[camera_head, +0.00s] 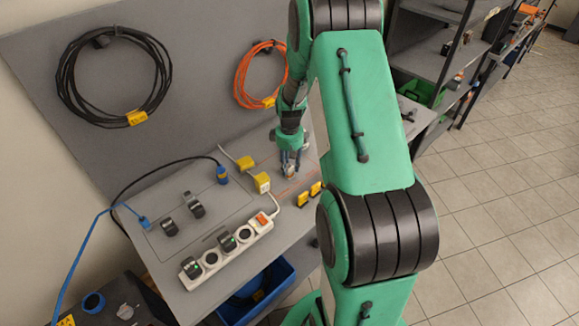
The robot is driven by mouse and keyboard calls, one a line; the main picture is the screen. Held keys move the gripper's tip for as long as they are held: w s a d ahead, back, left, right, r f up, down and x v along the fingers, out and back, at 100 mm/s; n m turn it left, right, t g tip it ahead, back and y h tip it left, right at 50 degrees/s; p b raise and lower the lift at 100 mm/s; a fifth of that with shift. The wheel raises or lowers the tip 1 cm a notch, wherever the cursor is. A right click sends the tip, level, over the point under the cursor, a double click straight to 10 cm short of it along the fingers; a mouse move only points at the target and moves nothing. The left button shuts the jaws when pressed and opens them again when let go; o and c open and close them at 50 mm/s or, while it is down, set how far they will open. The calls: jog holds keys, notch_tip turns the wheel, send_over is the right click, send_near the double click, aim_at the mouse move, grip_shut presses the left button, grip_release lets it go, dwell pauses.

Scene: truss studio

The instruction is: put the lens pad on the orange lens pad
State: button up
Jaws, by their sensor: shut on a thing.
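My gripper (290,170) is low over the right part of the grey worktop, pointing down, with its fingers close together. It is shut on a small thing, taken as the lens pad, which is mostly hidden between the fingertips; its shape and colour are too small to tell. I cannot tell whether it touches the worktop. No orange lens pad can be made out clearly. Thin orange-red marks (288,191) show on the worktop just below and in front of the gripper.
A white power strip (215,258) with dark plugs lies along the worktop's front. Yellow connectors (262,183) lie left of my gripper, and small yellow blocks (303,199) near the front edge. Black and orange cable coils (241,78) hang behind. A blue bin (279,278) stands below.

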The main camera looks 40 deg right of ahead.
aim_at(289, 166)
jog(key=shift+f, duration=0.1)
jog(key=o, duration=0.9)
notch_tip(289, 166, up, 12)
jog(key=p, duration=0.1)
jog(key=shift+p, duration=0.3)
dwell(0.7)
